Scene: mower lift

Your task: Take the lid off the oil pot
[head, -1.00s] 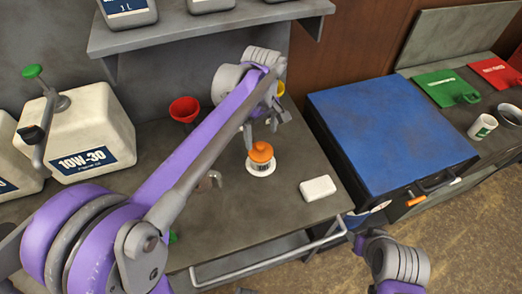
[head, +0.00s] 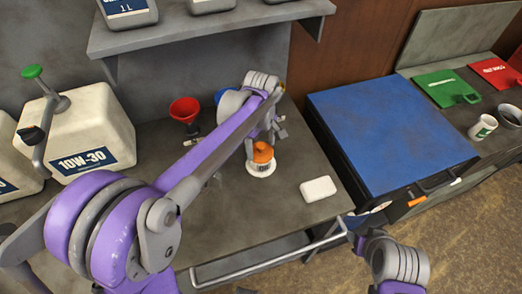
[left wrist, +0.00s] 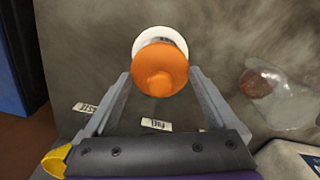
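The oil pot (head: 260,169) stands on the grey bench with its orange lid (head: 262,152) on top. In the left wrist view the lid (left wrist: 160,72) lies between the two fingertips, and the pot's white rim (left wrist: 158,36) shows behind it. My left gripper (head: 264,143) is open around the lid, with gaps visible on both sides. It also shows in the left wrist view (left wrist: 160,80). Part of my right arm shows at the lower right of the head view; its fingers are not clear.
A white block (head: 318,189) lies right of the pot. A blue-topped cabinet (head: 385,135) is to the right. A shelf (head: 205,28) with containers hangs above.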

